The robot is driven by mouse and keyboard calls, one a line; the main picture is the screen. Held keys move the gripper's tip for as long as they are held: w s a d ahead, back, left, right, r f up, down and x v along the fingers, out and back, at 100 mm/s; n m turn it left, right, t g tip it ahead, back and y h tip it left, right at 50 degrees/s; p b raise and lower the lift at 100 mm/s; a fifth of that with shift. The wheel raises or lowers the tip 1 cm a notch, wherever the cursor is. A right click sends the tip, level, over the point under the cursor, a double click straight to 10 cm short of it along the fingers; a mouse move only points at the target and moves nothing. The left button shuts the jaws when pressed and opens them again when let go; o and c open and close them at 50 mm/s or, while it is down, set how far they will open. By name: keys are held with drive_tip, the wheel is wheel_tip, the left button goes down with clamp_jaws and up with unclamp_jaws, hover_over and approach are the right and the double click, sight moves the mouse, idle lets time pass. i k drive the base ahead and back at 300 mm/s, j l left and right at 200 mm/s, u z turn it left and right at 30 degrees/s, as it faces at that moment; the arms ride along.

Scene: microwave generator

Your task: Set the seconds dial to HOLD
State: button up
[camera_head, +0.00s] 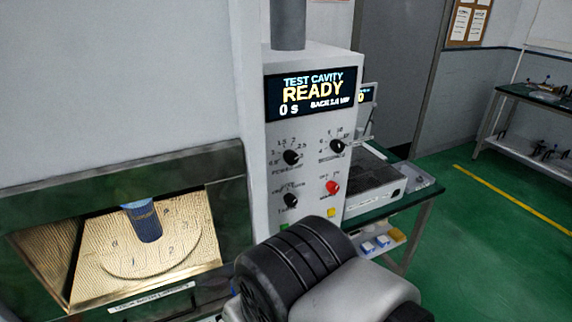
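The control panel (312,180) stands upright in the middle of the view. It carries three black dials: one at upper left (292,157), one at upper right (337,146) and one at lower left (291,200). The upper-left dial has numbers around it and a label that seems to read POWER. The other labels are too small to read surely, so I cannot tell for certain which dial is for seconds, or where HOLD lies. The display (312,93) shows TEST CAVITY, READY and 0 s. My gripper is not in view; part of my arm shows at the bottom centre.
A red button (333,188), a yellow button (331,212) and a green button (284,226) are on the panel. The lit cavity (60,262) at left holds a blue cylinder (146,222). A bench (425,205) with equipment stands behind right. Green floor (490,265) is open at right.

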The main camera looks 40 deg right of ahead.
sight(337, 145)
drive_tip(key=i+l+z, duration=0.1)
drive_tip(key=z, duration=1.35)
drive_tip(key=l, duration=0.35)
drive_tip(key=i+l+z, duration=0.15)
drive_tip(key=l, duration=0.15)
